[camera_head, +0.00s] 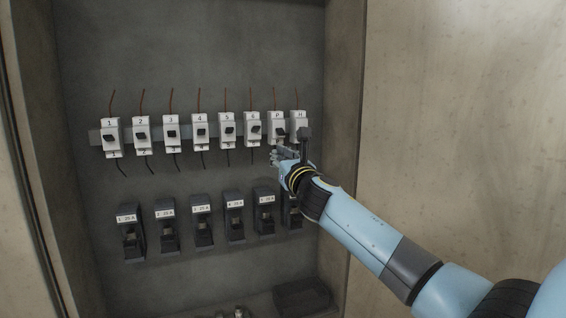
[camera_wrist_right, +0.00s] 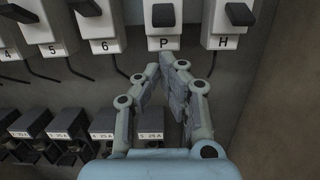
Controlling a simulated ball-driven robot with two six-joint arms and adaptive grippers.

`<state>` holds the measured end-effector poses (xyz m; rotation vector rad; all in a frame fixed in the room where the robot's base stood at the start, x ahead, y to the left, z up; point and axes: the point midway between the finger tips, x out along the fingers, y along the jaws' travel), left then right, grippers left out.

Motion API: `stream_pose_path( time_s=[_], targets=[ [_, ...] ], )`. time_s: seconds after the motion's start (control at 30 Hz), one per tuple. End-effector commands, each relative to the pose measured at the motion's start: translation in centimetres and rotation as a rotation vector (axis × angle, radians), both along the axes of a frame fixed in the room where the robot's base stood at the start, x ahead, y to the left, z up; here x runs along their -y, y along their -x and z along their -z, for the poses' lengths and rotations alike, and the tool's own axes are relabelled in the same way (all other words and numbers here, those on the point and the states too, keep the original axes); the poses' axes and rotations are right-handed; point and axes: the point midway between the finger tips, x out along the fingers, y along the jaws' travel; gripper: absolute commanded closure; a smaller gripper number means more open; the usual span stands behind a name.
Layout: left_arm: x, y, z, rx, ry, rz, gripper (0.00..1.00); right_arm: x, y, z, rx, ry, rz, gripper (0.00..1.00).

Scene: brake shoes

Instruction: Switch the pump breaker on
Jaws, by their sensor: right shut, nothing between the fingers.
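The pump breaker, a white unit marked P (camera_head: 277,124) with a black toggle, sits in the upper row, second from the right end. In the right wrist view its label P and black toggle (camera_wrist_right: 163,15) show at the top. My right gripper (camera_head: 275,156) is shut and empty, just below breaker P. In the right wrist view the fingertips (camera_wrist_right: 168,62) point up towards the lower edge of P, and I cannot tell whether they touch it. My left gripper is not in view.
Breaker H (camera_head: 299,122) stands close on the right of P and breaker 6 (camera_head: 254,128) on its left. A lower row of black fuse holders (camera_head: 204,222) is below. The cabinet's right wall (camera_head: 345,130) is near my arm. A dark box (camera_head: 302,297) lies at the bottom.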

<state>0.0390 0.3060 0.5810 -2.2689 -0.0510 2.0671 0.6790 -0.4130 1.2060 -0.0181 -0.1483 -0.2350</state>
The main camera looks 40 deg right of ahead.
Motion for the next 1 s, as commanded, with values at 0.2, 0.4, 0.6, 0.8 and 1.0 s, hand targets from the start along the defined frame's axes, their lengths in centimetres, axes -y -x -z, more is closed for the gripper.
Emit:
stream_pose_path(
  time_s=[0.2, 0.4, 0.6, 0.8, 1.0],
  targets=[
    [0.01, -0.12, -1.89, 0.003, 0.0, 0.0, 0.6, -0.17, 0.85, -1.91, 0.001, 0.0, 0.0, 1.0],
    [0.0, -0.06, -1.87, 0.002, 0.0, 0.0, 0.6, -0.2, 0.97, -1.87, 0.0, 0.001, 0.001, 1.0],
    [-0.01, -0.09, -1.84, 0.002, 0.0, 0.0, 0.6, -0.2, 0.97, -1.86, 0.0, 0.001, 0.0, 1.0],
    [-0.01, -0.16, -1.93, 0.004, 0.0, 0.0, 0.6, -0.25, 0.66, -2.03, 0.001, 0.0, 0.0, 1.0],
    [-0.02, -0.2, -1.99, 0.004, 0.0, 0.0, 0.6, -0.28, 0.34, -2.11, 0.001, 0.0, 0.0, 1.0]
  ],
)
